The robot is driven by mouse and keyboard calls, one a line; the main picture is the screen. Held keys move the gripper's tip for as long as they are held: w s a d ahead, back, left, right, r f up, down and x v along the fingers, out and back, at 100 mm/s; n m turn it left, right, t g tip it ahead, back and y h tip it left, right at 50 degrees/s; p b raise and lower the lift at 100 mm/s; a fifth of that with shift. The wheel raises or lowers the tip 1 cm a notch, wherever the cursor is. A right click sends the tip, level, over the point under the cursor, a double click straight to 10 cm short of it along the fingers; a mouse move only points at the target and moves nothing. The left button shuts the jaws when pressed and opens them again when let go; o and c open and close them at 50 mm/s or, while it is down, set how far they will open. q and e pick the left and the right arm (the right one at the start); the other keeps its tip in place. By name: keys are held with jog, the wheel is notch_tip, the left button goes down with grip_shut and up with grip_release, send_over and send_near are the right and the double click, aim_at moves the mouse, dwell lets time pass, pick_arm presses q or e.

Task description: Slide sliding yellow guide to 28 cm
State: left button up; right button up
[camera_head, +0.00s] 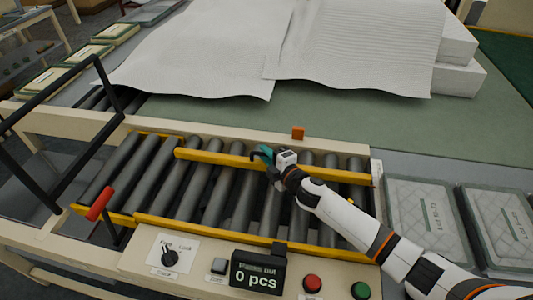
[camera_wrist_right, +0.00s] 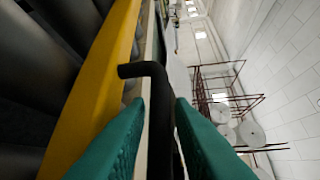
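The sliding yellow guide (camera_head: 215,157) is a long bar across the grey rollers, running from left to right on their far side. It also shows in the wrist view (camera_wrist_right: 98,85). My right gripper (camera_head: 265,153) is at the guide, near the bar's middle. In the wrist view, its two green fingers (camera_wrist_right: 160,105) stand on either side of a bent black handle (camera_wrist_right: 158,78) beside the guide. A narrow gap shows between the left finger and the handle, so the fingers look open around it. No scale reading is legible. My left gripper is out of view.
A fixed yellow rail (camera_head: 220,235) runs along the near side. A control panel with a counter reading 0 pcs (camera_head: 257,275) is in front. A red-tipped lever (camera_head: 100,204) is at the left. White wadding (camera_head: 345,45) lies behind; packed pads (camera_head: 425,215) are at the right.

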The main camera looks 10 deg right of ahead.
jog(key=shift+w+a, duration=0.1)
jog(key=shift+w, duration=0.1)
jog(key=shift+c, duration=0.2)
grip_shut()
jog(key=w, duration=0.1)
jog(key=w+d+b, duration=0.1)
jog(key=w, duration=0.1)
jog(key=w+d, duration=0.1)
jog(key=w, duration=0.1)
jog(key=shift+w+d, duration=0.25)
jog(key=shift+o, duration=0.2)
grip_release()
jog(key=shift+s, duration=0.1)
